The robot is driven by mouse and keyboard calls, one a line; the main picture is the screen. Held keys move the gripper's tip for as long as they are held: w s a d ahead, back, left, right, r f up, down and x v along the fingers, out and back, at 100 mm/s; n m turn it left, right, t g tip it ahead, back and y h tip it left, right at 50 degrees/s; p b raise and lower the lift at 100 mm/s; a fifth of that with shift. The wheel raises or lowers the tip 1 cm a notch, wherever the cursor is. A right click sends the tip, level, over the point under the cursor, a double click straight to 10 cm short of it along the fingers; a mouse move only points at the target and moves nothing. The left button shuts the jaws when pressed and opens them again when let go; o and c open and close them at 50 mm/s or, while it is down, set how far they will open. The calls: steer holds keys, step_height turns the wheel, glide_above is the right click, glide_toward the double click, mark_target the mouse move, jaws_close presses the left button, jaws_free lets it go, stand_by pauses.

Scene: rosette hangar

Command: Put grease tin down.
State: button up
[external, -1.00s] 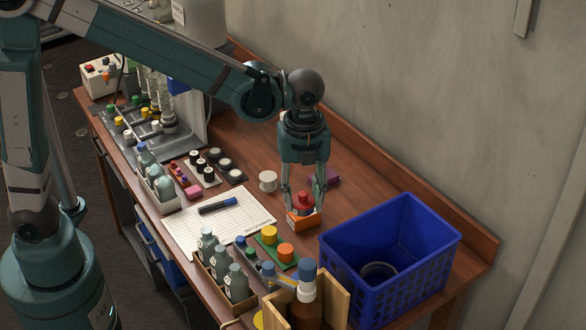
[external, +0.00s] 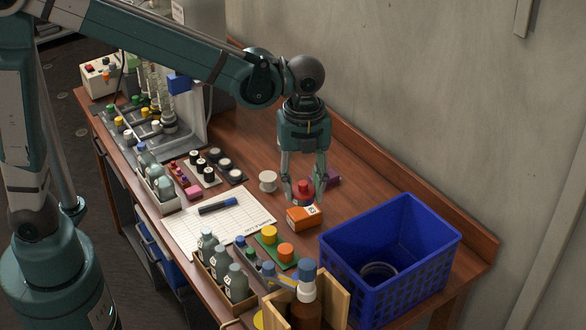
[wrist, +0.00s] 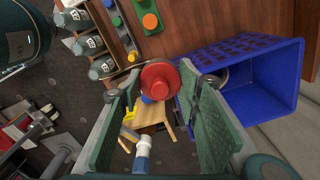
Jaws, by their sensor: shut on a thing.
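My gripper (external: 304,196) is shut on a small round thing with a red top, which I take to be the grease tin (external: 303,187). In the wrist view the tin's red top (wrist: 160,79) shows between the fingertips. The fingers partly hide its sides. In the external view it is over the table, behind an orange box with a white label (external: 303,218). I cannot tell whether its underside touches the table.
A blue crate (external: 338,255) stands to the right. A purple block (external: 328,178) is close by the right finger, and a white spool (external: 268,181) is to the left. A paper sheet with a marker (external: 218,205) lies left. A wooden stand (external: 338,297) is in front.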

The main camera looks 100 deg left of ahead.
steer(key=shift+a+f, duration=0.1)
steer(key=shift+w+a+f, duration=0.25)
steer(key=shift+a+f, duration=0.1)
steer(key=shift+f, duration=0.1)
steer(key=w+a+f, duration=0.2)
steer(key=a+f, duration=0.4)
steer(key=f, duration=0.2)
steer(key=w+a+f+b, duration=0.1)
steer(key=w+a+f, duration=0.1)
steer(key=a+f, duration=0.4)
step_height(320, 180, down, 3)
steer(key=shift+w+r, duration=0.2)
steer(key=shift+d, duration=0.1)
steer(key=shift+f+b, duration=0.45)
steer(key=shift+f, duration=2.7)
steer(key=shift+f, duration=1.85)
steer(key=shift+f+b, duration=0.2)
steer(key=shift+b, duration=0.15)
steer(key=o, duration=0.9)
